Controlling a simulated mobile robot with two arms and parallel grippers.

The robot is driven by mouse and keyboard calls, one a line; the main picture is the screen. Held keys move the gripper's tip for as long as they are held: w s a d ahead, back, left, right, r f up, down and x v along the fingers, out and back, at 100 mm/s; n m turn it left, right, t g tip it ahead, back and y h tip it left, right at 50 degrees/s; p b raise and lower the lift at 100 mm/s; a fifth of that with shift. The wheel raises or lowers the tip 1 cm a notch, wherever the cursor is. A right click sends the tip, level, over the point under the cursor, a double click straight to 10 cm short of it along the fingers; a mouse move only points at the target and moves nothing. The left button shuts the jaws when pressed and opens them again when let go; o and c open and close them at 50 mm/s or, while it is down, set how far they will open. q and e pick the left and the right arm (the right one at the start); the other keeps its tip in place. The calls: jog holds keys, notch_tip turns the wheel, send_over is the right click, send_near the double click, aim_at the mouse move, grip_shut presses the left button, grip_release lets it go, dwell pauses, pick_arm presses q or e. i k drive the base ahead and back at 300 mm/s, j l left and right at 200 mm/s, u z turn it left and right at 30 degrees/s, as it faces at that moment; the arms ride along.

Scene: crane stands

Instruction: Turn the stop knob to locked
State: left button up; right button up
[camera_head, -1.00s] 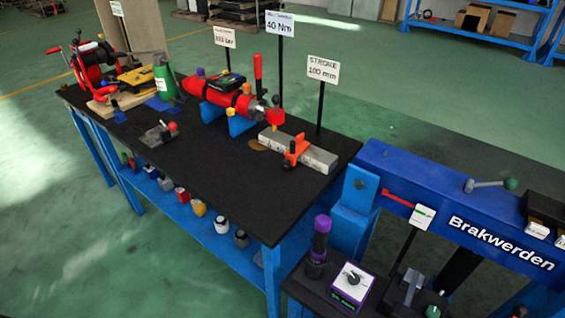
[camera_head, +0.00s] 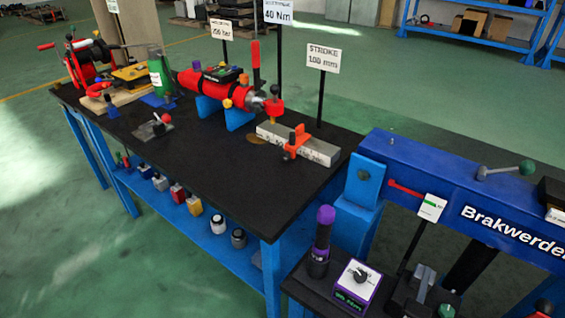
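Neither of my grippers shows in the head view. On the black-topped bench (camera_head: 215,165), an orange clamp-like stop (camera_head: 293,146) straddles a grey bar (camera_head: 318,150) at the right end. A small knob or lever stands on it; its setting is too small to read. Left of it lies a red cylinder (camera_head: 208,88) on blue cradles, with a red upright handle (camera_head: 256,62) and a red-capped part (camera_head: 274,105) at its right end. I cannot tell for certain which part is the stop knob.
A purple-sided box with a dial (camera_head: 357,283) and a purple-topped tool (camera_head: 322,235) stand on a lower table at front right. A blue beam marked "Brakwerden" (camera_head: 450,190) runs right. Signs on posts, including the "STROKE 100 mm" sign (camera_head: 323,57), rise behind the bench. Green floor is open at left.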

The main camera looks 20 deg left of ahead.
aim_at(285, 157)
jog(key=i+j+z, duration=0.25)
jog(key=j, duration=0.35)
jog(key=j+z, duration=0.25)
jog(key=j, duration=0.3)
jog(key=j+z, duration=0.25)
jog(key=j, duration=0.35)
